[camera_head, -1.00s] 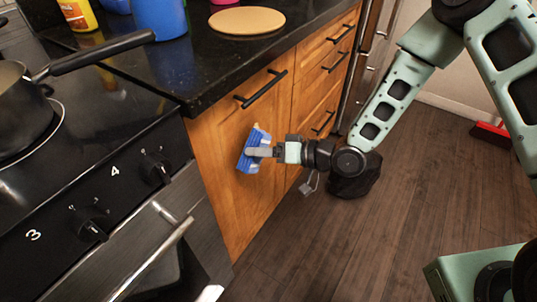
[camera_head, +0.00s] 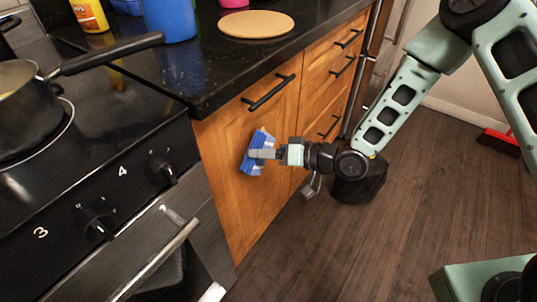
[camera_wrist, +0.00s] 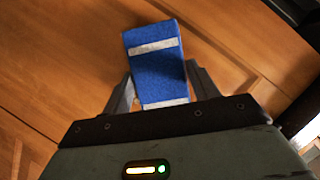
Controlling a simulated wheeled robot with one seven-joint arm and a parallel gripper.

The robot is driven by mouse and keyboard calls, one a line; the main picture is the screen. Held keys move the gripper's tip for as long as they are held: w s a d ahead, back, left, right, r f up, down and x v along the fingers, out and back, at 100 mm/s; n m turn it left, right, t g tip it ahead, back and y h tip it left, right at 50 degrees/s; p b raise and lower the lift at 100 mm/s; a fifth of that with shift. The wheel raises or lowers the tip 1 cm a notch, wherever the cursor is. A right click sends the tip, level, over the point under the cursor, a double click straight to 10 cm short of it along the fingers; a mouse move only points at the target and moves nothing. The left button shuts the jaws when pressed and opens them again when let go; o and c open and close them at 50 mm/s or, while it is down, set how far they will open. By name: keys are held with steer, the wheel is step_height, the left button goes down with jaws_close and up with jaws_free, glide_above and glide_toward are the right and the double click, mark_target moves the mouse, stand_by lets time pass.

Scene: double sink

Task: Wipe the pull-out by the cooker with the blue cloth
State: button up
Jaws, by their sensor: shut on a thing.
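The pull-out (camera_head: 226,160) is the wooden front with a black bar handle (camera_head: 268,92), right of the cooker (camera_head: 120,215). It is shut, flush under the counter. The blue cloth (camera_head: 252,163) has pale stripes and is held in front of the pull-out's middle, below the handle. My gripper (camera_head: 262,154) is shut on the cloth. In the wrist view the folded cloth (camera_wrist: 157,70) stands out between the fingers of my gripper (camera_wrist: 160,92), with the wooden panel (camera_wrist: 60,60) behind it. I cannot tell whether the cloth touches the wood.
A pan (camera_head: 28,110) sits on the cooker, its handle reaching toward the counter. A blue container (camera_head: 168,18), a yellow bottle (camera_head: 90,14) and a round board (camera_head: 256,24) stand on the counter (camera_head: 215,65). A dark bin (camera_head: 358,182) is on the floor beyond my gripper.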

mark_target(273, 139)
steer(key=shift+w+a, duration=0.35)
steer(key=shift+a, duration=0.1)
steer(key=shift+w+d, duration=0.1)
steer(key=w+d+p, duration=0.1)
steer(key=w+d, duration=0.3)
steer(key=w, duration=0.1)
steer(key=shift+w, duration=0.2)
stand_by(0.6)
steer(key=shift+s+d, duration=0.1)
steer(key=shift+s+a+r+p, duration=0.1)
steer(key=shift+s+a+p, duration=0.05)
steer(key=shift+s+a, duration=1.1)
steer(key=shift+s+a+p, duration=0.15)
steer(key=shift+s+a, duration=0.85)
steer(key=shift+s, duration=0.45)
steer(key=shift+d+r+p, duration=0.1)
steer(key=shift+r+p, duration=0.75)
steer(key=shift+r, duration=0.15)
steer(key=shift+w+d, duration=0.5)
steer(key=shift+w, duration=0.25)
steer(key=shift+w+d, duration=0.5)
steer(key=shift+w, duration=0.2)
steer(key=w+d, duration=0.2)
steer(key=shift+w, duration=0.35)
